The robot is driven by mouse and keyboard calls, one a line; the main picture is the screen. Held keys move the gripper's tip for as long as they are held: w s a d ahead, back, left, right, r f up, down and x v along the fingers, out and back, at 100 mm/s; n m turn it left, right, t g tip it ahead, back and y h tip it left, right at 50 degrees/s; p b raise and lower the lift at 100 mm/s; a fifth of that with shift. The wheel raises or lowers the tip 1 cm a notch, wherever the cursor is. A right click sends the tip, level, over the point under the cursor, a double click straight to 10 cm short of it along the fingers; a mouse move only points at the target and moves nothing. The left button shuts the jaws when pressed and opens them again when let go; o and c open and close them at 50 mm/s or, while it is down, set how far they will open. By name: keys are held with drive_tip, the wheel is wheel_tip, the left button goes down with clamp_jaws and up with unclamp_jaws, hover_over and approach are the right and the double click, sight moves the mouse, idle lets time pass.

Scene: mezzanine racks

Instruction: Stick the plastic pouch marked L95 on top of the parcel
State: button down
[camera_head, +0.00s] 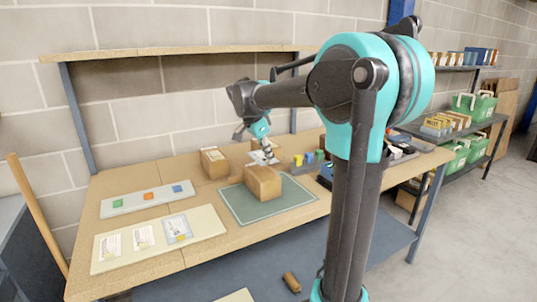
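A brown cardboard parcel (262,183) sits on a green mat (235,203) on the wooden workbench. My gripper (267,153) points down just behind and above the parcel. A small pale flat thing (260,157) shows at its fingertips; I cannot tell whether it is held or lies behind. Three flat pouches lie on a cream board at the front left: a left one (106,246), a middle one (143,237) and a bluish right one (178,228). Their marks are too small to read, so I cannot tell which is L95.
A pale strip (132,205) carries green, orange and blue squares. Another brown box (214,162) stands left of the gripper, and one more box is partly hidden behind it. Small coloured items (309,158) stand to the right. A rack (455,125) holds green crates.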

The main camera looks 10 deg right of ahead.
sight(267, 164)
drive_tip(key=shift+f, duration=2.8)
drive_tip(key=shift+f, duration=0.45)
idle(0.6)
drive_tip(key=c, duration=1.3)
unclamp_jaws()
drive_tip(key=shift+r, duration=3.5)
